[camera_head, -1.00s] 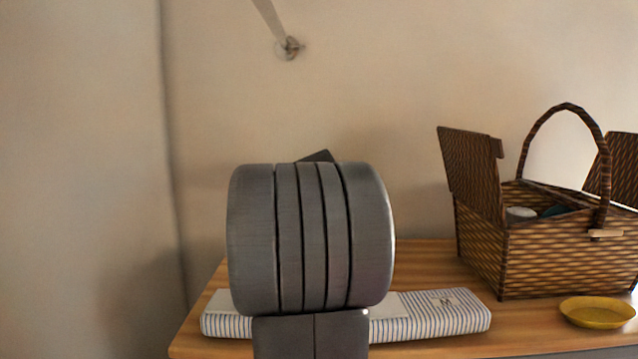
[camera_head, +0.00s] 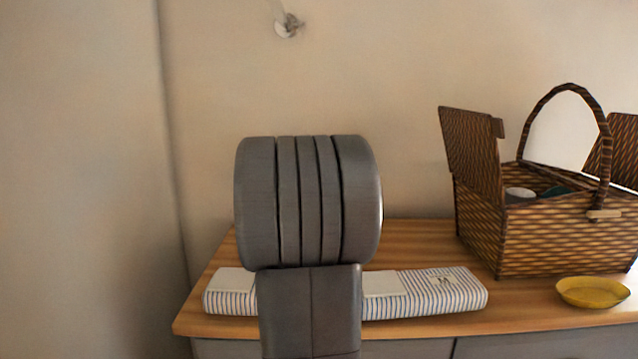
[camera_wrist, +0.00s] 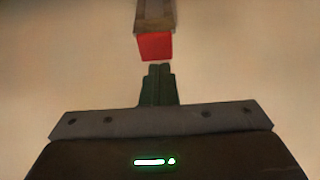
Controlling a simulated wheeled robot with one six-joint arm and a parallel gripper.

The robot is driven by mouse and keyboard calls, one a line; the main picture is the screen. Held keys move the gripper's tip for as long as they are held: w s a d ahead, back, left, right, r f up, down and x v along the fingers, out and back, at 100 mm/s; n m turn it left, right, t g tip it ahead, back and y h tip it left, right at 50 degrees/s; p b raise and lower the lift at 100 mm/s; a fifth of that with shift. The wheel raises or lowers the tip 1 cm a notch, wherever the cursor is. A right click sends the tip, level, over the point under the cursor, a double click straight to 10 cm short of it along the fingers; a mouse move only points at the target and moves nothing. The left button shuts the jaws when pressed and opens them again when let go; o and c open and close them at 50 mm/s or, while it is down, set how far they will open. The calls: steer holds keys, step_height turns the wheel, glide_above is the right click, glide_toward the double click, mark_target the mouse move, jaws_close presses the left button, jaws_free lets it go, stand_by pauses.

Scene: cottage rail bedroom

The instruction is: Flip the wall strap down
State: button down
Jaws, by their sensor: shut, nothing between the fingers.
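The wall strap (camera_head: 279,8) shows at the top edge of the head view. It runs up out of the picture from a round mount (camera_head: 288,26) on the wall. In the wrist view a brownish strap end (camera_wrist: 155,14) with a red tip (camera_wrist: 154,46) hangs in from the top edge. My gripper (camera_wrist: 159,68) is shut and empty, its fingertips just below the red tip in the picture, with a small gap between them. In the head view my gripper is hidden behind my arm.
A wooden-topped cabinet (camera_head: 420,236) stands below against the wall. On it lie a striped folded cloth (camera_head: 435,293), an open wicker basket (camera_head: 560,240) and a yellow dish (camera_head: 592,292). The wall around the mount is clear. A wall corner is at left.

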steer(key=shift+f+b, duration=0.2)
steer(key=shift+b, duration=0.25)
steer(key=shift+s+f+b, duration=0.15)
steer(key=shift+f+b, duration=0.05)
steer(key=shift+b, duration=0.65)
steer(key=shift+s+r, duration=0.1)
steer(key=shift+t+b, duration=0.3)
steer(key=shift+b, duration=0.15)
